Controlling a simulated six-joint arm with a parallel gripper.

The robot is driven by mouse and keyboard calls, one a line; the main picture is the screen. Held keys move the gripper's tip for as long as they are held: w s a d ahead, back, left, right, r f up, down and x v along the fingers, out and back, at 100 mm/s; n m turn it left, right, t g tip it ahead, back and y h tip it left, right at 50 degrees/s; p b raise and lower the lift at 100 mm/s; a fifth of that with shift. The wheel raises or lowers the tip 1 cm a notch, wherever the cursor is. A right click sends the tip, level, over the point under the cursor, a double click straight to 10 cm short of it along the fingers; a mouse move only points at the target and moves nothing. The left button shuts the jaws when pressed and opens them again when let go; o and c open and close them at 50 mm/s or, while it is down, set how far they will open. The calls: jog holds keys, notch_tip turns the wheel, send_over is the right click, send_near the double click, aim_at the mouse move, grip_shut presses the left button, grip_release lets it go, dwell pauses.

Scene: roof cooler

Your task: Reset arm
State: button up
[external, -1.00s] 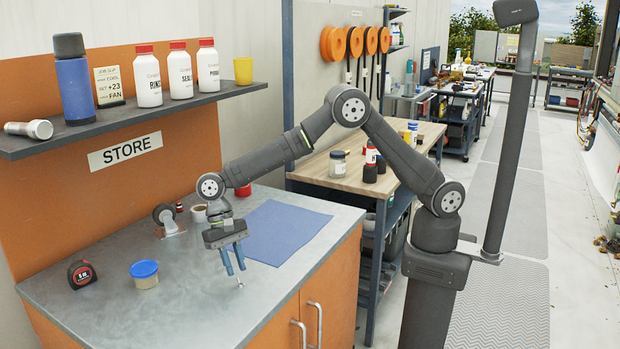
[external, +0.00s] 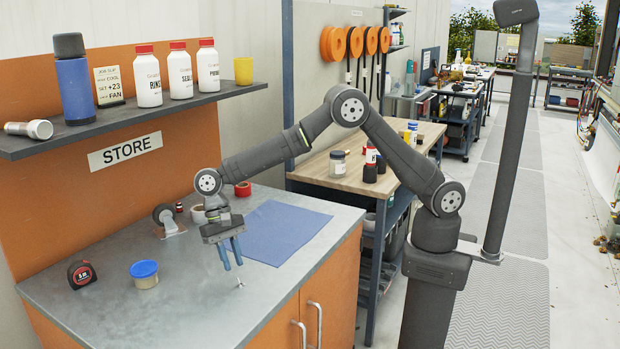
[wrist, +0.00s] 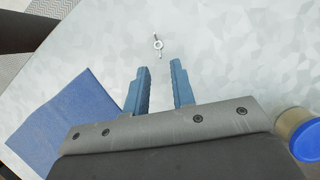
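My gripper (external: 230,253) hangs above the grey metal worktop (external: 190,318) of the orange cabinet, with its two blue fingers pointing down. In the wrist view the fingers (wrist: 160,72) stand apart with nothing between them. A small metal fitting (external: 239,284) lies on the worktop just beyond the fingertips. It also shows in the wrist view (wrist: 158,44), ahead of the gap and clear of both fingers.
A blue cloth (external: 285,230) lies right of my gripper. A blue-lidded tub (external: 144,274), a tape measure (external: 81,274) and a tape dispenser (external: 168,222) stand to the left. The shelf (external: 130,115) above holds several bottles. The worktop's front is mostly clear.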

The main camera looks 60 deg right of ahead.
aim_at(237, 282)
jog(key=v, duration=0.9)
jog(key=x, duration=1.3)
jog(key=r, duration=0.4)
jog(key=shift+w+d+r, duration=0.2)
jog(key=shift+r, duration=0.15)
jog(key=w+d+r, duration=0.3)
jog(key=d+r, duration=0.4)
jog(key=d, duration=0.4)
jog(key=w+d+f+n+h, duration=0.1)
jog(key=w+d+n, duration=0.1)
jog(key=w+d, duration=0.5)
jog(key=w+d+n+h, duration=0.1)
jog(key=w+d+n, duration=0.15)
jog(key=d, duration=0.75)
jog(key=w+d+f+n, duration=0.1)
jog(key=w+d+n, duration=0.1)
jog(key=w+d, duration=0.55)
jog(key=d+n+t+h, duration=0.1)
jog(key=d+n+h, duration=0.2)
jog(key=d, duration=3.2)
jog(key=shift+s+d+n, duration=0.2)
jog(key=shift+s+n, duration=0.15)
jog(key=shift+n, duration=2.3)
